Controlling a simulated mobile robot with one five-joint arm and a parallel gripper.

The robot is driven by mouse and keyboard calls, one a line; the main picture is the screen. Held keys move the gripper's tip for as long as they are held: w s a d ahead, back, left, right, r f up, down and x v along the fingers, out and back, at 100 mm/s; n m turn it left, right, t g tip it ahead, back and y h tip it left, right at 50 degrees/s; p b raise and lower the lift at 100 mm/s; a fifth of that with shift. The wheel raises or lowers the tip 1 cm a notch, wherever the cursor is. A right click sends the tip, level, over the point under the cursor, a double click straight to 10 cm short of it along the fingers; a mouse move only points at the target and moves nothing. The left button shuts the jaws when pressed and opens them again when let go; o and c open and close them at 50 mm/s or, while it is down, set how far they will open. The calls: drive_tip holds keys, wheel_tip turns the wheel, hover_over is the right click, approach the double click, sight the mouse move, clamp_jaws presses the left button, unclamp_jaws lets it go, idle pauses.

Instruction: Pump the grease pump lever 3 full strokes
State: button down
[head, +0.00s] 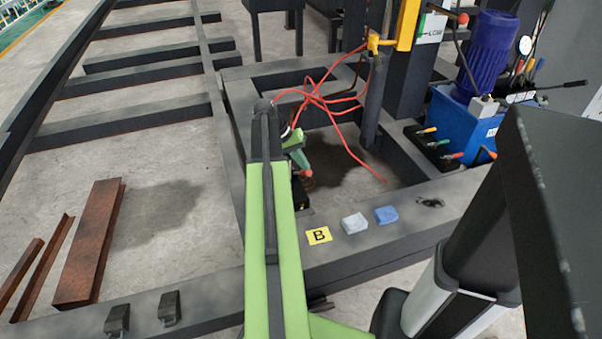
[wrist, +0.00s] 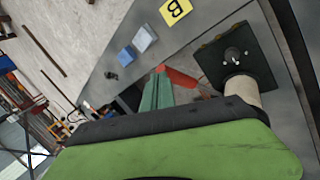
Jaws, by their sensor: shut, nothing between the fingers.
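My gripper (head: 302,167) is at the end of my green arm, over the inner side of the dark steel frame. Its teal and reddish ends also show in the wrist view (wrist: 165,80). It is shut, with nothing seen held. Just beside it in the wrist view is a black square plate (wrist: 211,52) with a grey knob, and a cream cylinder (wrist: 243,89) next to it, likely the grease pump. In the head view my arm mostly hides this spot. I cannot clearly make out the lever, nor tell whether my gripper touches it.
A yellow B label (head: 318,236), a grey block (head: 354,223) and a blue block (head: 386,215) sit on the frame beam near my gripper. Red hoses (head: 330,108) hang behind it. A blue motor unit (head: 490,55) stands at the right. Rusty beams (head: 88,245) lie at the left.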

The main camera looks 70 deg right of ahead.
drive_tip(key=shift+s+a+f, duration=0.15)
drive_tip(key=shift+f, duration=0.1)
drive_tip(key=shift+s+a+f+b, duration=0.3)
drive_tip(key=shift+f+b, duration=0.15)
drive_tip(key=shift+b, duration=0.1)
drive_tip(key=shift+f, duration=0.1)
drive_tip(key=shift+s+a+f+b, duration=0.25)
drive_tip(key=shift+a+f+b, duration=0.1)
drive_tip(key=shift+f+b, duration=0.15)
drive_tip(key=shift+s+a+f+b, duration=0.25)
drive_tip(key=shift+a+f+b, duration=0.1)
drive_tip(key=shift+f+b, duration=0.2)
drive_tip(key=shift+s+a+f+b, duration=0.25)
drive_tip(key=shift+a+f+b, duration=0.05)
drive_tip(key=shift+f+b, duration=0.3)
